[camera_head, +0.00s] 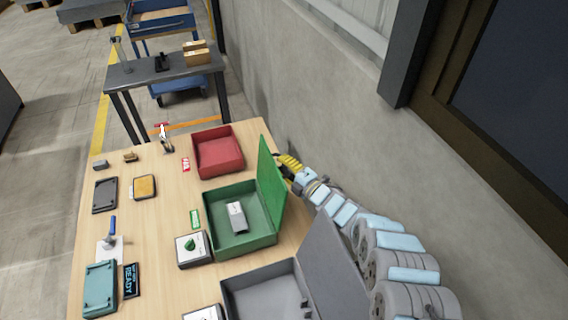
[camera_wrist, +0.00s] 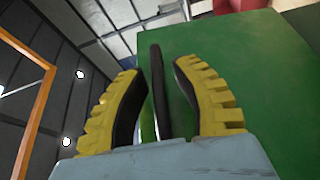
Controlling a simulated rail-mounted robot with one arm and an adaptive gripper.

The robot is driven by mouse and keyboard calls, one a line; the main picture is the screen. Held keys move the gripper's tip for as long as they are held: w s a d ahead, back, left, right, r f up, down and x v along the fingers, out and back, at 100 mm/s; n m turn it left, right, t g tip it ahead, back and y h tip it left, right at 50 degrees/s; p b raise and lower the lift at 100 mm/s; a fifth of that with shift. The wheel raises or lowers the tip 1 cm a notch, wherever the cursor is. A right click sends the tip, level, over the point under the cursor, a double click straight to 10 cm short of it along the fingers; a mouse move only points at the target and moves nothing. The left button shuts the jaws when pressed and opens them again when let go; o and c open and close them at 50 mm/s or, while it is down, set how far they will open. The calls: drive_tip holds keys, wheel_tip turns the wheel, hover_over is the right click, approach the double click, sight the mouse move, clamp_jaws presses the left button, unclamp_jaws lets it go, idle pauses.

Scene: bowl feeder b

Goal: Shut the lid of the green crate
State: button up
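The green crate (camera_head: 241,241) stands on the wooden table in the head view, with a small pale grey block (camera_head: 236,216) inside. Its green lid (camera_head: 270,185) stands up, open, along the crate's right side. My gripper (camera_head: 289,163) is on the right of the lid, at its outer face near the far upper part, and the lid partly hides it. In the wrist view the lid (camera_wrist: 255,75) fills the right side behind the yellow fingers (camera_wrist: 157,95). The fingers are apart, with a dark strip between them that I cannot identify. I cannot tell whether they touch the lid.
A red crate (camera_head: 218,152) stands beyond the green one, and a grey crate (camera_head: 262,292) with its lid up (camera_head: 332,265) stands nearer. A box with a green knob (camera_head: 192,248) sits left of the green crate. A concrete wall (camera_head: 320,110) rises at the right.

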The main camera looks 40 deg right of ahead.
drive_tip(key=shift+o, duration=0.2)
drive_tip(key=shift+s, duration=0.1)
drive_tip(key=shift+s+d+r, duration=0.15)
drive_tip(key=shift+s, duration=0.35)
drive_tip(key=s, duration=1)
drive_tip(key=shift+s+d+f, duration=0.25)
drive_tip(key=shift+s, duration=0.15)
drive_tip(key=shift+r, duration=0.15)
